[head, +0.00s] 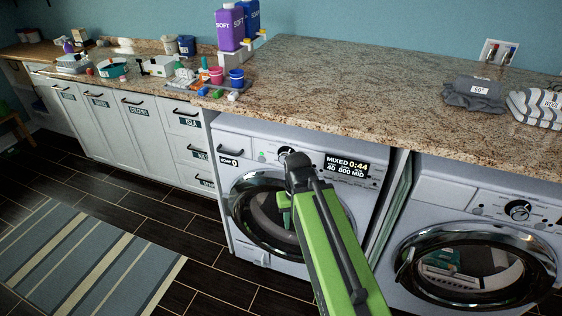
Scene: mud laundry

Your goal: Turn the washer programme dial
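The washer (256,213) with the lit display (346,167) stands under the counter at centre; the display reads MIXED 0:44. Its programme dial (284,153) sits left of the display and is mostly hidden by my arm. My green arm reaches up from the bottom right, and its dark end, with my gripper (291,166), overlaps the washer's front just below the dial. I cannot tell whether it touches the dial. The fingers are hidden or too small to tell open from shut. The washer's round door looks closed.
A second front-loader (475,240) with its own dial (518,210) stands to the right. The granite counter (350,85) overhangs both machines. It holds purple and blue bottles, small buckets and folded cloths (475,93). A striped rug (85,260) lies on the dark floor at left.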

